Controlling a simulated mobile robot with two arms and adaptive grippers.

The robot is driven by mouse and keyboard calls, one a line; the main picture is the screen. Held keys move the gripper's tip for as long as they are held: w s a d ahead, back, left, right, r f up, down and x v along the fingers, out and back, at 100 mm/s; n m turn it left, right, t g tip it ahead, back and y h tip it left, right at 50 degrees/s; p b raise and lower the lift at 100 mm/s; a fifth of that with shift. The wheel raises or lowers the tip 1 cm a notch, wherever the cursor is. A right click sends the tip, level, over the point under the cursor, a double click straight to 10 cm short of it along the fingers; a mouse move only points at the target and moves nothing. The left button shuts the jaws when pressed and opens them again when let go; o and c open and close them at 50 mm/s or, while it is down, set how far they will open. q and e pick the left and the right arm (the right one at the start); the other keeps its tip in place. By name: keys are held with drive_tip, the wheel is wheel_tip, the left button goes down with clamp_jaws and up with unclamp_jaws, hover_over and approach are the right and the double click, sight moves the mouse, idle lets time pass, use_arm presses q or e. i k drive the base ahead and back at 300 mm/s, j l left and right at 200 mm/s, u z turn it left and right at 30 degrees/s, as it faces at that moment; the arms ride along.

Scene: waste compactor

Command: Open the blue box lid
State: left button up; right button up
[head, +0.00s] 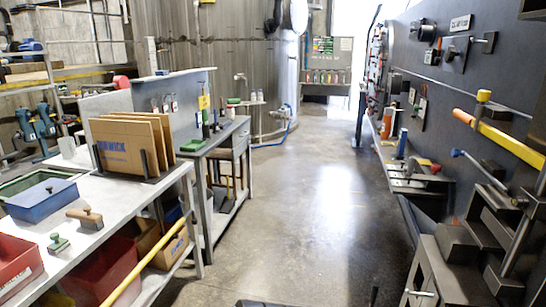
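A blue box (43,204) sits on the light-topped workbench (128,199) at the left. A flat blue surface with a small dark mark covers its top and looks like a shut lid (38,192). I cannot make out a hinge or latch at this size. Neither of my grippers is in view, so nothing is seen touching the box.
A green tray (12,187) is behind the box. A wooden-handled block (86,217), a green stamp-like tool (58,243) and a red bin (16,268) are near it. Cardboard sheets (125,148) stand in a rack. Machinery lines the right wall; the central floor (315,210) is clear.

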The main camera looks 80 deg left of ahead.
sight(32, 197)
drive_tip(key=u, duration=4.75)
drive_tip(key=i+l+u, duration=0.15)
drive_tip(key=l+u, duration=0.45)
drive_tip(key=l, duration=0.15)
drive_tip(key=i+l+u, duration=0.1)
drive_tip(key=l+u, duration=0.2)
drive_tip(key=l, duration=0.15)
